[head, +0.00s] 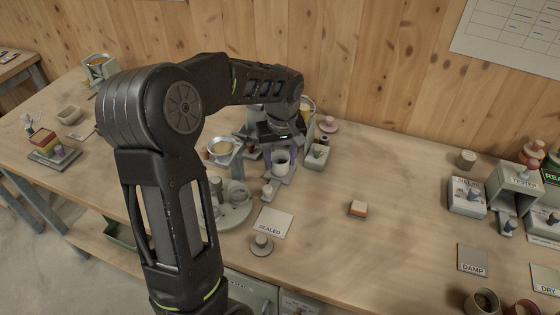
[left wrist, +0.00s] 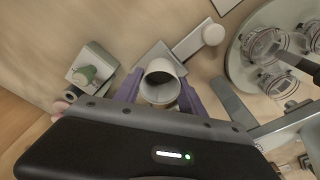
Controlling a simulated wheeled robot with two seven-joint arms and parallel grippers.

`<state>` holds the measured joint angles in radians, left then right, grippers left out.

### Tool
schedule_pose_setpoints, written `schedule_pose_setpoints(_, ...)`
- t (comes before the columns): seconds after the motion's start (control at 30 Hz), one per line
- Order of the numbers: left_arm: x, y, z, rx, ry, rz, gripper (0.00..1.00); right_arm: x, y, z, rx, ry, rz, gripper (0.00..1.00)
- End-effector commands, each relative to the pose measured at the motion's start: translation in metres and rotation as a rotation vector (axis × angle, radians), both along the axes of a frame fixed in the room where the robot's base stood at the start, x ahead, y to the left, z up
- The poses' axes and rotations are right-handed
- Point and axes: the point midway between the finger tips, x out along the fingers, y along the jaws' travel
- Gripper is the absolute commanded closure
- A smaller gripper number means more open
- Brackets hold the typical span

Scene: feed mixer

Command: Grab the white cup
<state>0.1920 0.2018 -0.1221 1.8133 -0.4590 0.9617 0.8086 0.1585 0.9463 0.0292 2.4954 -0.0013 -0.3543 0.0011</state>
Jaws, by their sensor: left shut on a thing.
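The white cup (head: 281,164) stands upright near the back middle of the table, on or just over a grey plate. It also shows in the left wrist view (left wrist: 160,82), with its open mouth toward the camera and a dark inside. My left gripper (head: 279,154) reaches down to it from behind, with its purple fingers on both sides of the cup. In the left wrist view the fingers (left wrist: 159,94) are shut on the cup's sides. I cannot tell whether the cup touches the plate. My right gripper is not in view.
A round grey turntable with jars (head: 232,206) stands left of the cup, beside a scale with a pan (head: 222,149). A grey box (head: 317,156) is close on the right. A "SEALED" card (head: 273,222) lies in front. The table's middle right is mostly clear.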

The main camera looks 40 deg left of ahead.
Motion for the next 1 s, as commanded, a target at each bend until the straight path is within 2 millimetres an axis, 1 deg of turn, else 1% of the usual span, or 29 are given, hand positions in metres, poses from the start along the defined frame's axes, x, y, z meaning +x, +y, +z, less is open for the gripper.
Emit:
schedule_pose_setpoints(0.17, 0.001, 0.0, 0.022, 0.001, -0.006, 0.001, 0.91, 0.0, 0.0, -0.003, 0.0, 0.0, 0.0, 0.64)
schedule_pose_setpoints(0.4, 0.001, 0.0, 0.069, 0.001, -0.006, 0.0, 0.91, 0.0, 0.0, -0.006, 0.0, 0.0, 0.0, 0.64)
schedule_pose_setpoints(0.53, 0.001, 0.0, 0.088, 0.0, -0.004, 0.0, 0.91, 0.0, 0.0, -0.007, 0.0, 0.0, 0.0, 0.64)
schedule_pose_setpoints(0.6, 0.001, 0.0, 0.094, 0.0, -0.004, 0.0, 0.91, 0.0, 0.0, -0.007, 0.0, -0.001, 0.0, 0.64)
schedule_pose_setpoints(0.7, 0.0, 0.0, 0.097, 0.0, -0.002, 0.0, 0.91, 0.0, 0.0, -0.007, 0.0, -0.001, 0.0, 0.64)
schedule_pose_setpoints(1.0, 0.0, 0.0, 0.097, 0.0, -0.001, 0.0, 0.91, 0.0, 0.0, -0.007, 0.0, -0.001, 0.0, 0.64)
